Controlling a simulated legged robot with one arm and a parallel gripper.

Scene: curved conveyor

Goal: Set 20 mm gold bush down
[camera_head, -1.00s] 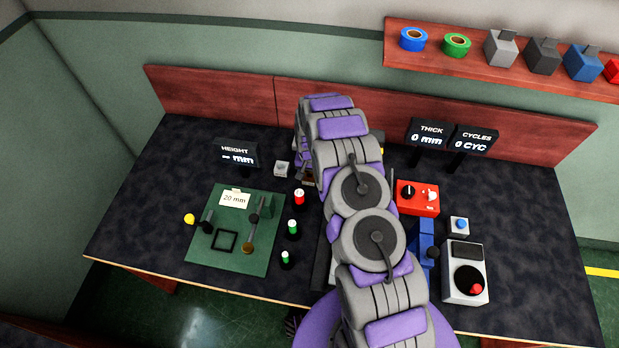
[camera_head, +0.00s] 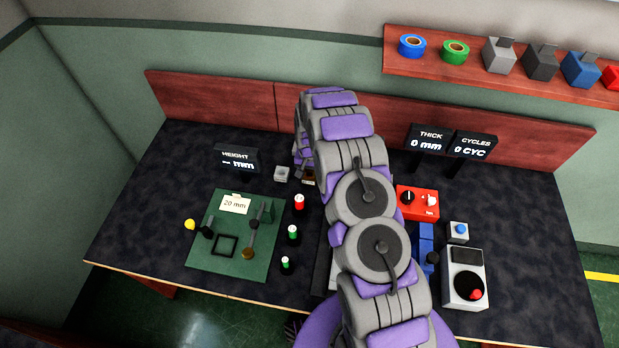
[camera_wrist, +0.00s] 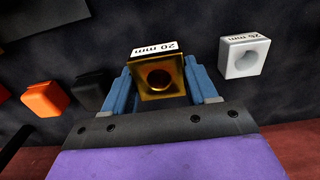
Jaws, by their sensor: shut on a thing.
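The gold bush (camera_wrist: 160,80) is a square gold block with a round hole and a white "20 mm" label on one edge. In the wrist view it sits between the two blue fingers of my gripper (camera_wrist: 163,86), which are shut on it. I cannot tell whether the bush touches the bench top. In the head view my own arm hides most of the gripper and the bush, near the back middle of the bench. A silver bush (camera_wrist: 244,55) labelled "25 mm" stands apart to the right in the wrist view; a silver block also shows in the head view (camera_head: 282,174).
A green board (camera_head: 200,255) with a "20 mm" card lies at left. Several coloured posts stand beside it. A red control box (camera_head: 418,203) is right of my arm. Orange (camera_wrist: 45,98) and black (camera_wrist: 88,92) blocks lie left of my gripper.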

